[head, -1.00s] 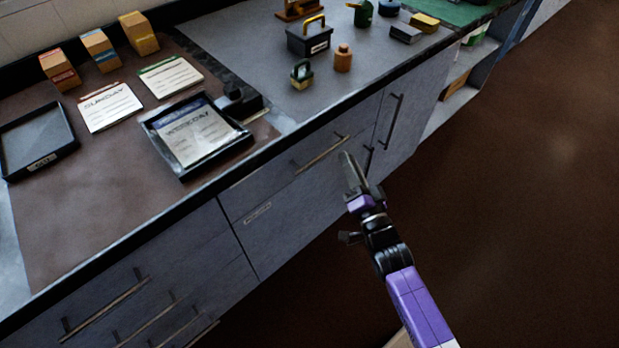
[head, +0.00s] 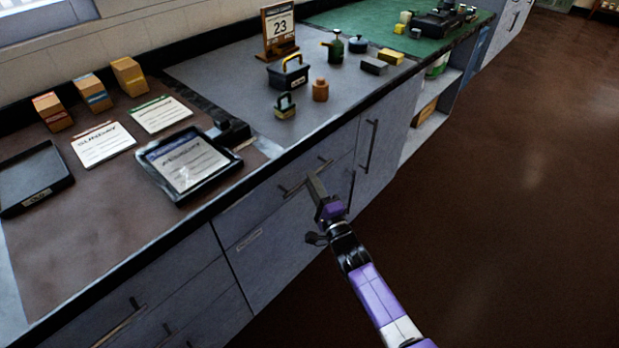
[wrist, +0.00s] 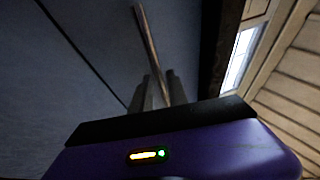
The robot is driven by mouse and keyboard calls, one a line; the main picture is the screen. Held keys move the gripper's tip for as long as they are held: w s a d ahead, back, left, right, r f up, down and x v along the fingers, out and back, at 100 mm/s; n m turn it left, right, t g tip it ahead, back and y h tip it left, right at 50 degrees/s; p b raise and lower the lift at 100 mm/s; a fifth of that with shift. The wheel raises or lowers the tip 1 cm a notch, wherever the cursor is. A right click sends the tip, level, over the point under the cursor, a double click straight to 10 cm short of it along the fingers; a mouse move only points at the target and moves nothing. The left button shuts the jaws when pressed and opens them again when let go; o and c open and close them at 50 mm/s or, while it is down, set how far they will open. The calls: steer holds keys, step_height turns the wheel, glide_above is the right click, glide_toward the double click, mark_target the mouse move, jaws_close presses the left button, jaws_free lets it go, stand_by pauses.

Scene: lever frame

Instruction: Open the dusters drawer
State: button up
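A grey drawer front (head: 275,217) with a small label plate (head: 249,240) sits under the counter; the label is too small to read. The drawer looks shut, flush with its neighbours. Its bar handle (head: 296,186) runs along the upper part and is partly hidden by my gripper. My gripper (head: 314,182) is at the handle in the head view. In the wrist view, the handle bar (wrist: 147,35) runs down to the fingers of my gripper (wrist: 160,90). The bar seems to pass between or just behind them. I cannot tell whether they grip it.
The counter edge (head: 255,170) runs just above the drawer. To the right is a cupboard door with an upright handle (head: 371,145), then an open shelf. More drawers (head: 150,300) are at lower left. The brown floor (head: 500,220) is clear.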

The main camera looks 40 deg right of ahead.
steer(key=shift+x, duration=1)
steer(key=shift+c, duration=0.2)
jaws_close()
steer(key=shift+f, duration=0.1)
stand_by(0.5)
